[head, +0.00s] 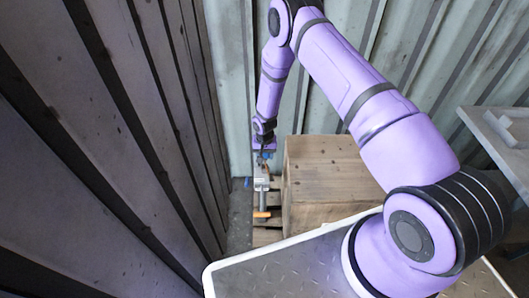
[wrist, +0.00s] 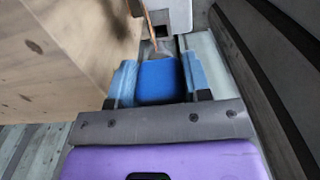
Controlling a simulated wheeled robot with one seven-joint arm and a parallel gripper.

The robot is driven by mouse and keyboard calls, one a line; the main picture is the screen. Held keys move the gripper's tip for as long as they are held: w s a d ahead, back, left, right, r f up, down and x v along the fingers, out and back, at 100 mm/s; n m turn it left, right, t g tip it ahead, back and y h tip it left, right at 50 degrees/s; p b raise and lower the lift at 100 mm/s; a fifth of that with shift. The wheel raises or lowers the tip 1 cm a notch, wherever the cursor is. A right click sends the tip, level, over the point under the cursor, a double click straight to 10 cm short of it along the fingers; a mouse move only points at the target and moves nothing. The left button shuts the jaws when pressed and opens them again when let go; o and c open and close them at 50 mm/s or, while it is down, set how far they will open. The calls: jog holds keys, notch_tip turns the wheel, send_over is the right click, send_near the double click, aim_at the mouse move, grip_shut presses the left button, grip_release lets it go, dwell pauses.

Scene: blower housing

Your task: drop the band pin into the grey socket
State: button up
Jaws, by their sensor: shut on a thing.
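My gripper (head: 262,158) is low at the end of my downward-reaching arm, left of a wooden crate. In the wrist view its light blue finger pads (wrist: 160,72) are shut on a blue piece, which I take for the band pin (wrist: 160,84). A grey rounded part shows just beyond the blue piece. A pale grey block with a dark square opening, likely the grey socket (wrist: 181,14), stands just ahead of the pin. The pin appears outside the opening; its far end is partly hidden. In the head view the pin is too small to make out clearly.
The wooden crate (head: 325,172) stands close on the right of my gripper. A grey fitting with an orange end (head: 262,214) lies in front of it. Corrugated metal walls (head: 120,120) close in on the left and behind. A thin orange strip (wrist: 148,22) runs beside the block.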

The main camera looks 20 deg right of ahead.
jog(key=shift+f, duration=2.3)
jog(key=shift+f, duration=0.25)
jog(key=o, duration=1)
jog(key=shift+r, duration=0.15)
